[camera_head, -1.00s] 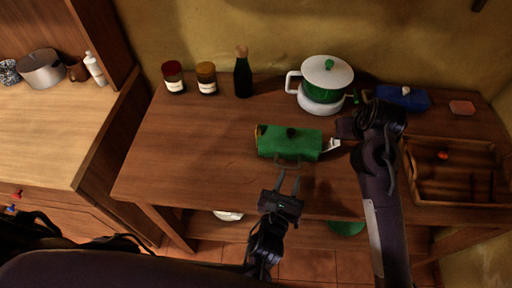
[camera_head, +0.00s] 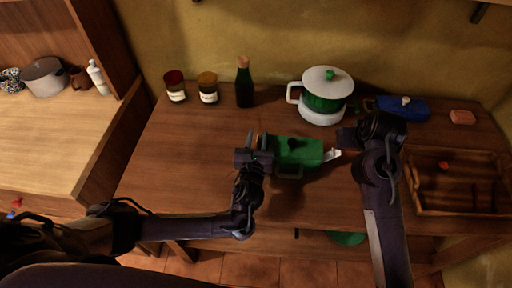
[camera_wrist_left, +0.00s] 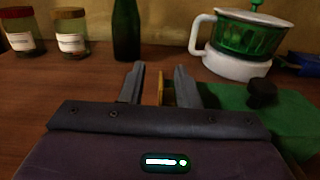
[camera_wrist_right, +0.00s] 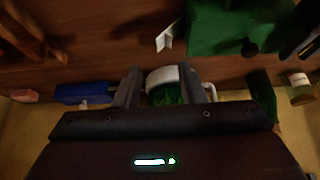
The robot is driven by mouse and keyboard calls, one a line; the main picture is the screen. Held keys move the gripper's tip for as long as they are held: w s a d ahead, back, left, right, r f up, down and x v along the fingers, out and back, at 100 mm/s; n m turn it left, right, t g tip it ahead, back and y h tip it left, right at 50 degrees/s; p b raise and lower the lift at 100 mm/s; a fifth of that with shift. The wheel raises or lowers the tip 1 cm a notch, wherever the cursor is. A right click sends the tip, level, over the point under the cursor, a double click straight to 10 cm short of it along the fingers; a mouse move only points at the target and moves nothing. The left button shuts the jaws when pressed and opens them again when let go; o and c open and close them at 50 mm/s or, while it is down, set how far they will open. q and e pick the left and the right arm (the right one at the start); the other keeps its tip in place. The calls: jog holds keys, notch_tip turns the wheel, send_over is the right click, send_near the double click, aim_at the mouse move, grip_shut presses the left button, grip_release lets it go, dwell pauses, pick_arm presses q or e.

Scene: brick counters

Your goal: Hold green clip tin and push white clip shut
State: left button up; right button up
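The green clip tin (camera_head: 300,151) lies on the brown counter with a dark knob on top. Its white clip (camera_head: 332,155) sticks out, open, at the right end; it also shows in the right wrist view (camera_wrist_right: 166,39). A yellow clip (camera_wrist_left: 161,88) is at the tin's left end. My left gripper (camera_head: 256,141) is at that end; in the left wrist view its fingers (camera_wrist_left: 160,72) stand apart, the yellow clip showing between or beyond them. Contact cannot be told. My right gripper (camera_head: 346,137) is just behind and right of the white clip, its fingers (camera_wrist_right: 160,76) open with nothing held.
A white and green pot (camera_head: 326,97) stands behind the tin. A dark bottle (camera_head: 245,87) and two jars (camera_head: 208,90) are back left. A blue lidded box (camera_head: 404,109), a pink block (camera_head: 462,117) and a wooden tray (camera_head: 455,211) are right. The counter's left part is clear.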

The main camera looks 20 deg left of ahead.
pick_arm(q)
jog(key=shift+w, duration=0.3)
grip_shut()
pick_arm(e)
jog(key=shift+w, duration=0.25)
jog(key=c, duration=0.5)
jog(key=w+m+g, duration=0.1)
jog(key=w+m, duration=0.1)
jog(key=w+m+g+h, duration=0.1)
jog(key=w, duration=0.1)
jog(key=shift+d+f+m, duration=0.1)
jog(key=shift+f+m, duration=0.1)
jog(key=shift+m, duration=0.2)
grip_shut()
jog(key=shift+w+d+f+m+g+h, duration=0.1)
jog(key=shift+w+f+m+g+h, duration=0.2)
jog(key=shift+f, duration=1)
jog(key=shift+w+d+f+m+g+y, duration=0.1)
jog(key=shift+f+m+g, duration=0.3)
jog(key=shift+f, duration=0.9)
jog(key=shift+w+d+f+m+g+h, duration=0.15)
jog(key=shift+f+m, duration=0.25)
jog(key=shift+f, duration=0.9)
